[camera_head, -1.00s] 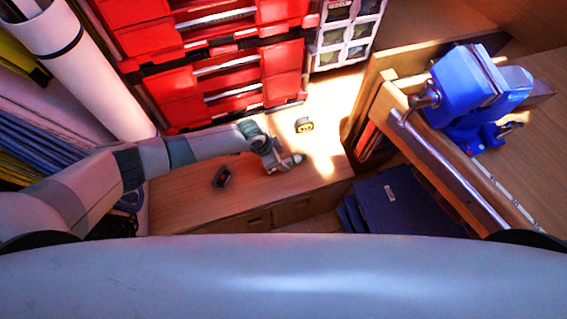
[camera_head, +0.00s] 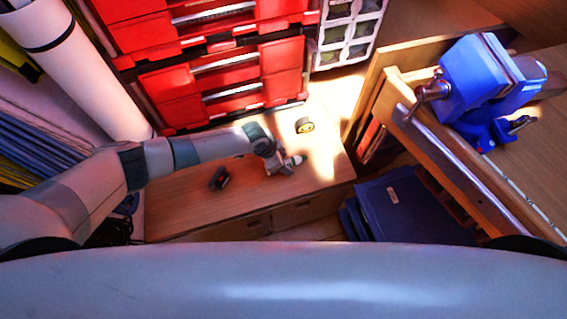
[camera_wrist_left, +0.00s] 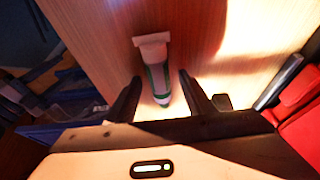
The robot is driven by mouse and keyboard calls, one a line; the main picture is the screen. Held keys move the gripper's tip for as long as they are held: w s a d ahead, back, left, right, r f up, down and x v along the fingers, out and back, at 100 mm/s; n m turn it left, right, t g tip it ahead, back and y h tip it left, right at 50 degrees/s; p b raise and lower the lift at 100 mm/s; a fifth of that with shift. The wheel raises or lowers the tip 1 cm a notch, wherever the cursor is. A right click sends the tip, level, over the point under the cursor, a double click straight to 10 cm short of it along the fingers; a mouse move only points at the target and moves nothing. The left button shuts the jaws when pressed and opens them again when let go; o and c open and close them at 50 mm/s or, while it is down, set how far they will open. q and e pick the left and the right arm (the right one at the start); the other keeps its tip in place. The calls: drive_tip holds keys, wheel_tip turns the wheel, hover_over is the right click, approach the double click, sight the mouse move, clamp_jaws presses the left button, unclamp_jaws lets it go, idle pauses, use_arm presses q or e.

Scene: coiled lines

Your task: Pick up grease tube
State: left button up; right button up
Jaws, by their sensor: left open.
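The grease tube (camera_wrist_left: 154,62) is white with a green band and a flat crimped end. In the left wrist view it lies on the wooden cabinet top, its narrower end reaching toward the space between my fingers. In the head view its pale end (camera_head: 297,160) shows beside my gripper, which partly hides the rest. My left gripper (camera_head: 284,167) is low over the wooden top. Its two dark fingers (camera_wrist_left: 160,92) are apart, one on each side of the tube, with nothing gripped. My right gripper is not in view.
A small dark object (camera_head: 219,178) lies left of the gripper, and a round yellow-faced item (camera_head: 304,126) lies behind it. Red drawer boxes (camera_head: 215,85) stand at the back. A workbench with a blue vise (camera_head: 480,80) is at the right, and blue cases (camera_head: 395,205) sit below.

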sight(290, 160)
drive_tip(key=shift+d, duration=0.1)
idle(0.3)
use_arm(q)
drive_tip(key=shift+f, duration=0.15)
drive_tip(key=shift+c, duration=0.3)
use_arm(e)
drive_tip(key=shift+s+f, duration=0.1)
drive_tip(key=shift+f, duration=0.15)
use_arm(q)
drive_tip(key=c, duration=1.1)
drive_tip(key=shift+c, duration=0.2)
drive_tip(key=shift+r, duration=0.3)
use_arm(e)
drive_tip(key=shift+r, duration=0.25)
